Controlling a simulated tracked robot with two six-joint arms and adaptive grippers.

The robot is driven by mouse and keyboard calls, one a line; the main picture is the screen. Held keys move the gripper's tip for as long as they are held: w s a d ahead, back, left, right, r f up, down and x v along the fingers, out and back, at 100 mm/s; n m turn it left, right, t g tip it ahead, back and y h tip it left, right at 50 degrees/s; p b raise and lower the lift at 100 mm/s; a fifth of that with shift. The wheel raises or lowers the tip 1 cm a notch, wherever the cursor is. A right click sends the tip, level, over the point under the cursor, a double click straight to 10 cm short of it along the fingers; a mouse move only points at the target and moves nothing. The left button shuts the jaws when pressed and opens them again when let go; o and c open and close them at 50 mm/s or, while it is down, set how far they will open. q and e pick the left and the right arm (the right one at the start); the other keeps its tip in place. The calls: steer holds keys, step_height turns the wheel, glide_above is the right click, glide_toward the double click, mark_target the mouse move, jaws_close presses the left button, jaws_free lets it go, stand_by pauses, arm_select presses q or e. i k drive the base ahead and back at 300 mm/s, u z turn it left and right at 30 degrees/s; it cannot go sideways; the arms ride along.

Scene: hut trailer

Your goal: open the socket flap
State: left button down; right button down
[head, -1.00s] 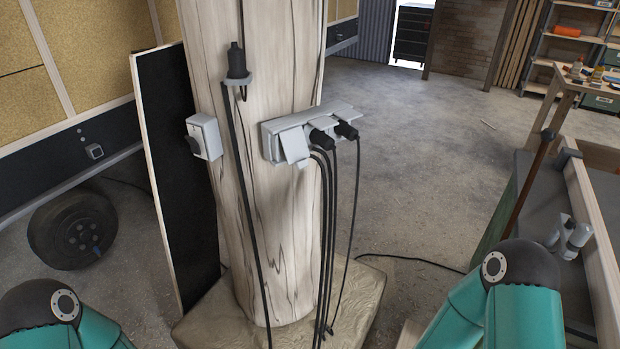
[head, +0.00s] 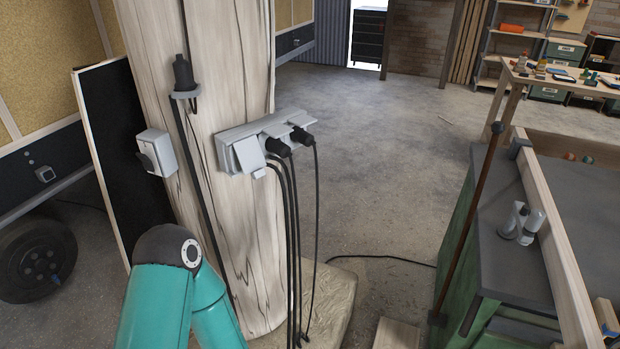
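A grey socket strip (head: 228,162) is fixed to the thick wooden post. Its leftmost flap (head: 249,152) hangs down over its socket, with its lower edge standing out a little. Black plugs (head: 279,147) sit in the sockets to its right, under raised flaps, and their cables hang down. One of my teal arms, seemingly the left, rises from the bottom left in front of the post, below the strip and apart from it. Its gripper is out of view. My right arm and gripper are not in view.
A grey box with a dark knob (head: 157,153) and a holder with a black plug (head: 185,93) are on the post. A black panel (head: 118,150) leans behind it. A workbench (head: 490,260) with a propped wooden pole (head: 467,230) stands right.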

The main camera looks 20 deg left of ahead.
mark_target(249, 154)
steer(key=z, duration=0.05)
steer(key=k, duration=1)
steer(key=u, duration=1)
steer(key=i, duration=1)
steer(key=u, duration=0.05)
